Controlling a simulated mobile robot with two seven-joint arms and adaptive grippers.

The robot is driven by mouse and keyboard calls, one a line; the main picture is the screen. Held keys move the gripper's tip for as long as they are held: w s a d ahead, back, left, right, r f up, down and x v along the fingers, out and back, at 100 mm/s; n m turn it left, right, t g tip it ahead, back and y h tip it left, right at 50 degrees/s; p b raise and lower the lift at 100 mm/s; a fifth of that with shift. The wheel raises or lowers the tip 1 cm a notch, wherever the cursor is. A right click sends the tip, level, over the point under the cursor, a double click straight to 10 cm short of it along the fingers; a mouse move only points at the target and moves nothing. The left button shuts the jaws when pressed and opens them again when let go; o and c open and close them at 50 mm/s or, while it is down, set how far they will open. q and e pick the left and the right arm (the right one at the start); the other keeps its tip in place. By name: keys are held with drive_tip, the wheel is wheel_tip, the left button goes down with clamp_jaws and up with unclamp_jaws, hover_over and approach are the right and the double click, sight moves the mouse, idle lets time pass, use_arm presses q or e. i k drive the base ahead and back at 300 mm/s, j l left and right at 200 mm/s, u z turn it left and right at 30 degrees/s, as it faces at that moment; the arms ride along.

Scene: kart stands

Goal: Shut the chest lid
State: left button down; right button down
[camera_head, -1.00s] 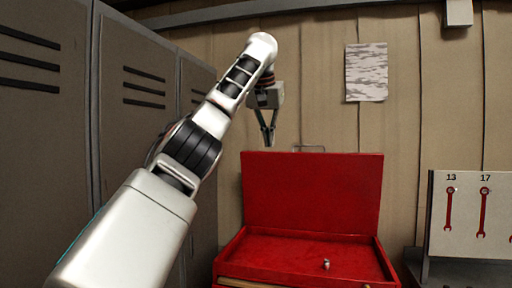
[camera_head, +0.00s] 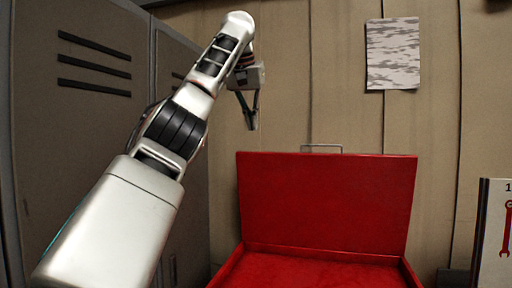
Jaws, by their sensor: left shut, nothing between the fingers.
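The red chest stands ahead in the head view, with its lid (camera_head: 325,202) raised upright at the back. A metal handle (camera_head: 321,148) shows on the lid's top edge. The front of the chest's red tray (camera_head: 310,270) is cut off by the bottom of the picture. My left gripper (camera_head: 251,126) is shut and empty. It points down, above and near the lid's upper left corner, and appears apart from it. My right gripper is not in view.
Grey lockers (camera_head: 80,120) line the left side. A beige panelled wall (camera_head: 310,90) stands behind the chest, with a patterned sheet (camera_head: 393,53) on it. A white board with a red wrench (camera_head: 496,240) is at the right edge.

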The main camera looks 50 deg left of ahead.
sight(347, 203)
drive_tip(key=i+j, duration=0.25)
drive_tip(key=j, duration=0.15)
drive_tip(key=i+j, duration=0.5)
drive_tip(key=j, duration=0.25)
